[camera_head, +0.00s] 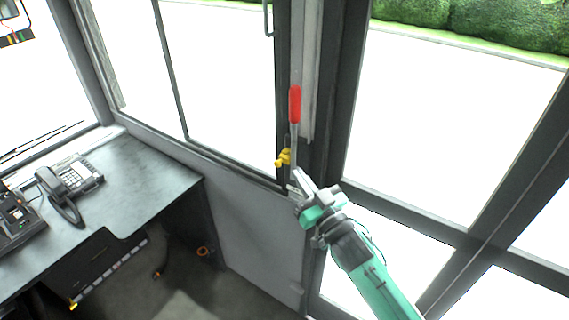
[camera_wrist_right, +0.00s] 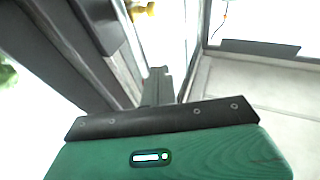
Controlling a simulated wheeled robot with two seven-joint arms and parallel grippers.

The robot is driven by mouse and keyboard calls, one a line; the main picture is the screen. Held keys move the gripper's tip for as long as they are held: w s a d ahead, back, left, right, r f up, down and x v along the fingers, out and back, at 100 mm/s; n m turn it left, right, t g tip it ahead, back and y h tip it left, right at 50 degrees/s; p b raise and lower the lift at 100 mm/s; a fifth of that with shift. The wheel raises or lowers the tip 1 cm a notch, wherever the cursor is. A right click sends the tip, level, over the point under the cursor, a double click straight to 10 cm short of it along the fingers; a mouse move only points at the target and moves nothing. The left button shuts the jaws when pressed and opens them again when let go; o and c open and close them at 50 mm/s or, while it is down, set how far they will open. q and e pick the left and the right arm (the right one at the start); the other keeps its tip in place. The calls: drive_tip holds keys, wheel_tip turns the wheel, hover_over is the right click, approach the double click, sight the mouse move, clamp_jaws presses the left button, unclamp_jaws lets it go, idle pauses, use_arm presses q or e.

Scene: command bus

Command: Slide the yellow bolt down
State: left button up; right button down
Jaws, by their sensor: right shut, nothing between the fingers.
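The yellow bolt (camera_head: 283,157) is on the dark door post, below and left of a red-handled lever (camera_head: 294,104). A small yellow piece that looks like the bolt (camera_wrist_right: 150,9) shows at the top of the right wrist view. My right gripper (camera_head: 297,176) is shut and empty. Its tips are just below and right of the bolt in the head view, and I cannot tell whether they touch the post. My left gripper is not in view.
A desk (camera_head: 150,178) with a telephone (camera_head: 68,185) stands at the left. Windows and dark frames surround the post. The floor (camera_head: 185,300) below is mostly clear.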

sight(289, 160)
drive_tip(key=w+a+f+p, duration=0.2)
drive_tip(key=w+a+p, duration=0.1)
drive_tip(key=w, duration=0.3)
drive_tip(key=shift+w+a, duration=0.35)
drive_tip(key=shift+a, duration=0.05)
wheel_tip(289, 160, down, 9)
drive_tip(key=b, duration=0.6)
